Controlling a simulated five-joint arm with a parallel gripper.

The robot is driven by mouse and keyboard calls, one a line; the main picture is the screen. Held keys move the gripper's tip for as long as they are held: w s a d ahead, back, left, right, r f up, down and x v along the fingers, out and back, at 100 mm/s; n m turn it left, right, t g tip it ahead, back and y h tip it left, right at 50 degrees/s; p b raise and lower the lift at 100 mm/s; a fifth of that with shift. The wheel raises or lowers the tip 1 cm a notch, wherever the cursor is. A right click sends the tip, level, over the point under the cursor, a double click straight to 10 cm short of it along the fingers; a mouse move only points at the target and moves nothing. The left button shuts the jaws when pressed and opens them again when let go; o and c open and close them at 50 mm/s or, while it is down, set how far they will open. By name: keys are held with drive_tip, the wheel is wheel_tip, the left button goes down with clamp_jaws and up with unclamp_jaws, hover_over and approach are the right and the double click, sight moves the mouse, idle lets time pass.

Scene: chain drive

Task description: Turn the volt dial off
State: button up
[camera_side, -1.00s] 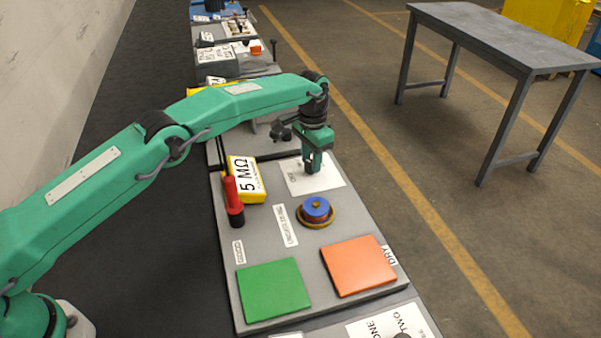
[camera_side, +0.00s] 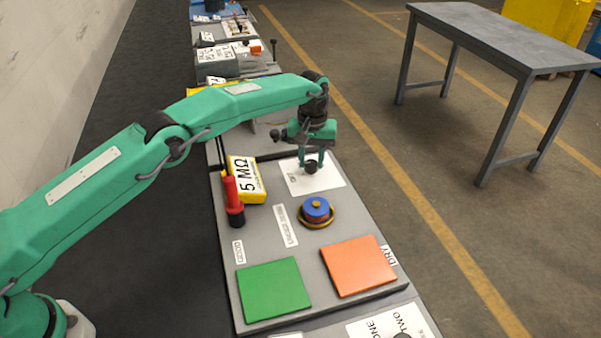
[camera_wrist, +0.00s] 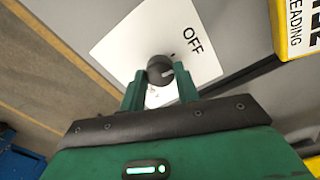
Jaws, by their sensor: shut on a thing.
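The volt dial is a small round black knob (camera_wrist: 160,69) on a white plate (camera_wrist: 115,49) marked OFF. In the side view the dial (camera_side: 311,169) is at the far end of the grey board, and its white plate (camera_side: 329,181) lies under it. My gripper (camera_wrist: 160,73) points down with one finger on each side of the knob, shut on it. In the side view my gripper (camera_side: 311,166) is at the plate. A pale mark shows on the knob, but I cannot tell exactly where it points. The OFF print is just beyond the knob in the wrist view.
A blue and orange round part (camera_side: 316,211), a green pad (camera_side: 273,291) and an orange pad (camera_side: 358,266) are nearer the camera.

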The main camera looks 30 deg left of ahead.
sight(311, 162)
drive_tip(key=shift+n, duration=0.6)
drive_tip(key=o, duration=1)
drive_tip(key=shift+c, duration=0.2)
drive_tip(key=shift+r, duration=0.1)
drive_tip(key=shift+r, duration=3.35)
drive_tip(key=shift+s+r, duration=0.1)
drive_tip(key=shift+r, duration=0.35)
